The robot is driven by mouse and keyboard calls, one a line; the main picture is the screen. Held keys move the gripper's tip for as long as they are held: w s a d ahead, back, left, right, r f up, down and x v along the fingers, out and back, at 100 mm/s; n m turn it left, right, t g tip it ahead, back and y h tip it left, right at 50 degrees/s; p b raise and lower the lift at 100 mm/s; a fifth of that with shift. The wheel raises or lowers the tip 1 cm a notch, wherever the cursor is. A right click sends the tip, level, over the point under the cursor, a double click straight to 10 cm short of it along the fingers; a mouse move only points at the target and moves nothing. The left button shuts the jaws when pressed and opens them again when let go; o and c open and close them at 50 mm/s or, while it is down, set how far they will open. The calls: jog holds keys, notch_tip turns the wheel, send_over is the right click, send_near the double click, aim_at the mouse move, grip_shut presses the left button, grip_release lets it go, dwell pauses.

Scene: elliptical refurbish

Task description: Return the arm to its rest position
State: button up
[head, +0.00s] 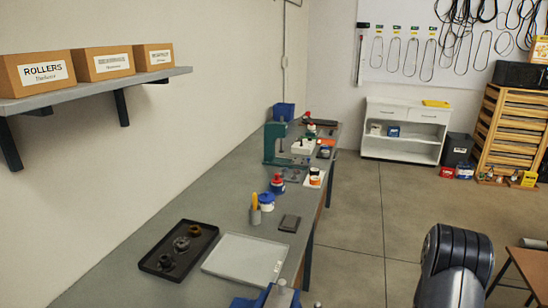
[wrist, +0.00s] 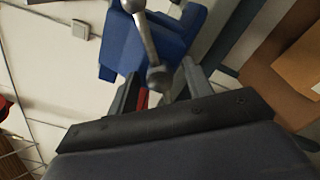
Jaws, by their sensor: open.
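My gripper (wrist: 162,84) shows in the wrist view with its two dark fingers apart and nothing clearly held between them. A metal bar with a rounded end crosses the view in front of the fingers, against a blue vise-like body (wrist: 178,45); I cannot tell whether the bar touches a finger. In the head view my dark arm link (head: 455,265) rises at the lower right, and the gripper is not visible there. A blue vise (head: 268,298) shows at the bottom edge of the head view, partly cut off.
A long grey workbench (head: 222,205) runs along the left wall, with a black parts tray (head: 150,265), a pale tray (head: 245,258) and a green press (head: 270,145). A wooden table (head: 525,262) stands at the right edge. The floor (head: 360,235) between is open.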

jog(key=b+v, duration=0.3)
jog(key=v, duration=0.8)
jog(key=w+a+n+b, duration=0.3)
jog(key=a+n+b, duration=0.1)
jog(key=a+n, duration=0.6)
jog(key=shift+w+a+n, duration=0.2)
jog(key=shift+a+n, duration=0.1)
jog(key=shift+n, duration=0.7)
jog(key=shift+s+r, duration=0.1)
jog(key=shift+r, duration=0.1)
